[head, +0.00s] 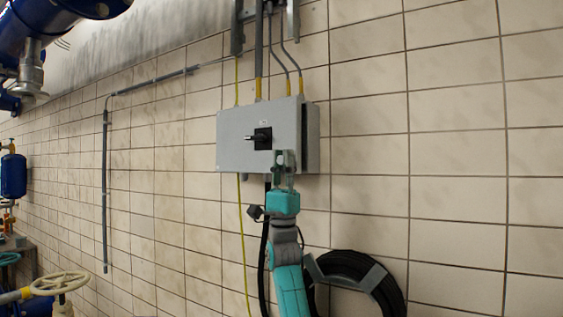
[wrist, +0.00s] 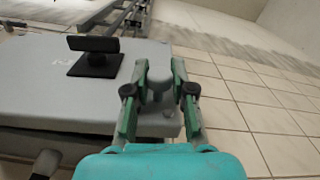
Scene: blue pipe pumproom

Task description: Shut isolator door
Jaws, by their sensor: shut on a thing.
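The isolator is a grey box (head: 311,140) on the tiled wall, with a light grey door (head: 235,142) on its front. The door also fills the left of the wrist view (wrist: 45,95). A black rotary handle (head: 263,138) sits on the door; it also shows in the wrist view (wrist: 95,55). My gripper (head: 284,158) is at the door's lower right part, right of and below the handle. In the wrist view my gripper (wrist: 160,70) has its fingers either side of a small grey knob (wrist: 158,90) by the door's edge and is shut on it.
Grey conduits (head: 259,60) enter the box from above. A yellow-green cable (head: 241,230) and a black cable hang below it. A coiled black hose (head: 385,285) hangs at lower right. A valve handwheel (head: 60,283) and blue pipes are at left. The right wall is bare.

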